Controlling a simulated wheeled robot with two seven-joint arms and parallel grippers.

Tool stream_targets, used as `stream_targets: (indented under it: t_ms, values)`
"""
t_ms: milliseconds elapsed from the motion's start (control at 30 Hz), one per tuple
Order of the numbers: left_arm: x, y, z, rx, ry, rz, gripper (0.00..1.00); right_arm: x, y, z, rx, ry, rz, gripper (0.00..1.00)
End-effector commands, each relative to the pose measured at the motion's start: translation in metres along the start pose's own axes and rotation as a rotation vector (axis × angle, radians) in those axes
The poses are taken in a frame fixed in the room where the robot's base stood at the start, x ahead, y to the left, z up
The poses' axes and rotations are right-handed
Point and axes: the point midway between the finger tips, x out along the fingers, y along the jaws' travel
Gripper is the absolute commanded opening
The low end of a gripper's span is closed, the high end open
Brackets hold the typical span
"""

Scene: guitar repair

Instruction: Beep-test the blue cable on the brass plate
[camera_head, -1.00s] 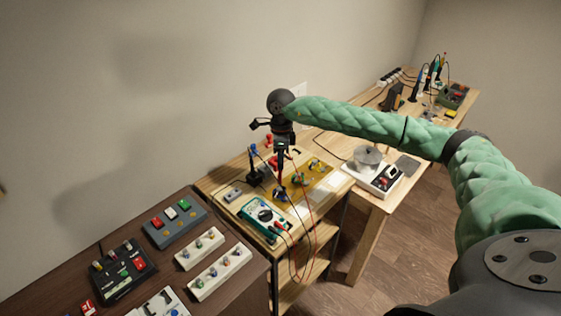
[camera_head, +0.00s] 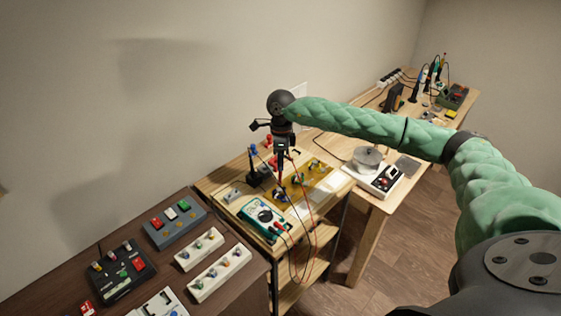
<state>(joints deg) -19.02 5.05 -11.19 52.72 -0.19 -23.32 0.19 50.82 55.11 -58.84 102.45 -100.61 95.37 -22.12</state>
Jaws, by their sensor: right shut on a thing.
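The brass plate (camera_head: 321,180) is a yellow-gold sheet on the wooden bench, with several small parts on it. A teal multimeter (camera_head: 262,218) lies in front of it, with thin red leads looping over the bench edge. My right gripper (camera_head: 281,158) points down above the plate's left part and is shut on a thin dark thing, perhaps a probe; the gripper partly hides it. A small blue tip (camera_head: 253,150) stands on a black holder left of the gripper. I cannot tell whether it belongs to the blue cable. My left gripper is out of view.
Dark bench with pedals (camera_head: 175,224) at the lower left. A white device with a round metal pot (camera_head: 368,158) stands right of the plate. A farther bench holds tools and a power strip (camera_head: 390,78). My right arm spans above the benches.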

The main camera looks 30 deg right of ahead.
Motion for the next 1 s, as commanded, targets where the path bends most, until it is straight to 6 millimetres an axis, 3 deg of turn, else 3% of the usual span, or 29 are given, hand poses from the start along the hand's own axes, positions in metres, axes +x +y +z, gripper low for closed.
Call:
stream_targets:
  t_ms: [1000]
  values:
    - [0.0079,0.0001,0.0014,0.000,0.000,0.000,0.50,0.0084,-0.0017,-0.0001,0.000,0.000,0.000,0.00]
